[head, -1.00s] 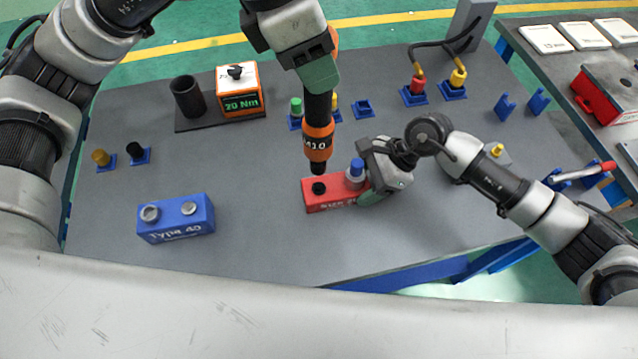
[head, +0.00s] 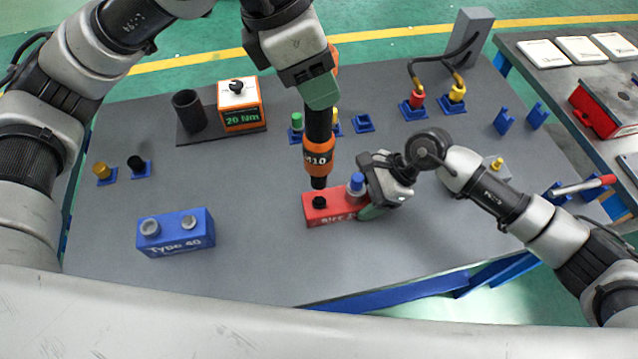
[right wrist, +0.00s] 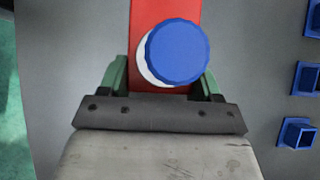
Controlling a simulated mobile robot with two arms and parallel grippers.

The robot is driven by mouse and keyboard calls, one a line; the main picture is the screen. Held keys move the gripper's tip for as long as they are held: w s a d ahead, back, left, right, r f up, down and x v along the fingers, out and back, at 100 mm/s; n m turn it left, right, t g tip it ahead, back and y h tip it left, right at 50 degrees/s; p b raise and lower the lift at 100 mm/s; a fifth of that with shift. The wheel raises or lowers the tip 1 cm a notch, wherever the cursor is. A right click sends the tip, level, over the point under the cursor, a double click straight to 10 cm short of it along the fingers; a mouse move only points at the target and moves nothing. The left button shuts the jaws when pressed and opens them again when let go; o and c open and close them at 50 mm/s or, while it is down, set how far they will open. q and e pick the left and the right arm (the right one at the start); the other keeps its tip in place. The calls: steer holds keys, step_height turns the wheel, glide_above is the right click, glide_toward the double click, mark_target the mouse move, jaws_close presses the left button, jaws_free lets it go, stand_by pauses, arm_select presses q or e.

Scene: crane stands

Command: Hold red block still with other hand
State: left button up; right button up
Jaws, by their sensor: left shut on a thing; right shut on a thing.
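The red block (head: 330,212) lies on the grey table. It carries a black part on its left and a blue-capped piece (head: 356,184) on its right. My right gripper (head: 368,205) is shut on the block's right end; in the right wrist view its green fingers flank the red block (right wrist: 165,20) near the blue cap (right wrist: 178,52). My left gripper (head: 319,100) is shut on a black and orange driver marked M10 (head: 317,158). The driver points down, its tip just above or at the black part; contact cannot be told.
A blue block marked Type 40 (head: 176,232) stands at the left front. An orange 20 Nm box (head: 241,117) and a black cup (head: 188,112) stand behind. Blue holders with red and yellow plugs (head: 457,92) are at the back right. The table's middle left is clear.

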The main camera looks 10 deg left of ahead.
mark_target(317, 117)
arm_select(q)
steer(key=shift+f+n+t, duration=0.25)
steer(key=shift+f+n, duration=0.35)
steer(key=shift+f, duration=0.55)
steer(key=shift+f+n+t, duration=0.25)
steer(key=shift+f+n, duration=0.35)
steer(key=shift+f, duration=0.55)
steer(key=shift+f, duration=1.1)
arm_select(e)
steer(key=shift+r, duration=0.1)
stand_by(2.7)
arm_select(q)
steer(key=shift+r, duration=0.1)
steer(key=shift+r, duration=2.5)
arm_select(e)
steer(key=o, duration=1.1)
steer(key=shift+o, duration=0.2)
steer(key=shift+d, duration=0.1)
